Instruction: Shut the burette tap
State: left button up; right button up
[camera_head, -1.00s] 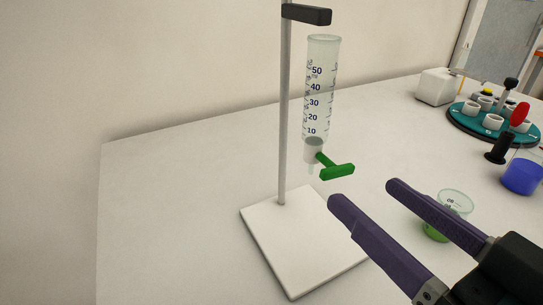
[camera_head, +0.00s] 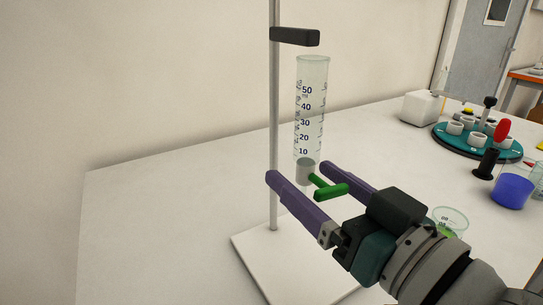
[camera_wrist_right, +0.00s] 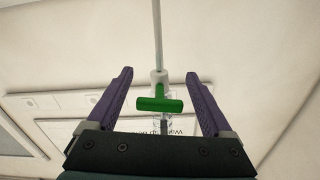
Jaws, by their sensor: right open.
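The clear graduated burette (camera_head: 311,115) hangs upright beside the metal rod (camera_head: 274,130) of its stand. Its green T-shaped tap (camera_head: 330,191) sits at the lower end, with the handle bar lying crosswise in the right wrist view (camera_wrist_right: 160,104). My right gripper (camera_head: 299,174) is open, its purple fingers on either side of the tap with a gap on both sides. The fingers also flank the tap in the right wrist view (camera_wrist_right: 159,76). The burette's outlet tip is hidden behind a finger in the head view. My left gripper is not in view.
The white stand base (camera_head: 265,265) is below. A clear cup with green contents (camera_head: 452,217) is partly hidden behind my right wrist. The table's left side is clear.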

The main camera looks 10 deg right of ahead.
jog(key=shift+c, duration=0.3)
grip_shut()
jog(key=shift+r+n+p, duration=0.1)
jog(key=shift+n+p, duration=0.25)
jog(key=shift+n, duration=0.65)
jog(key=shift+o, duration=0.3)
grip_release()
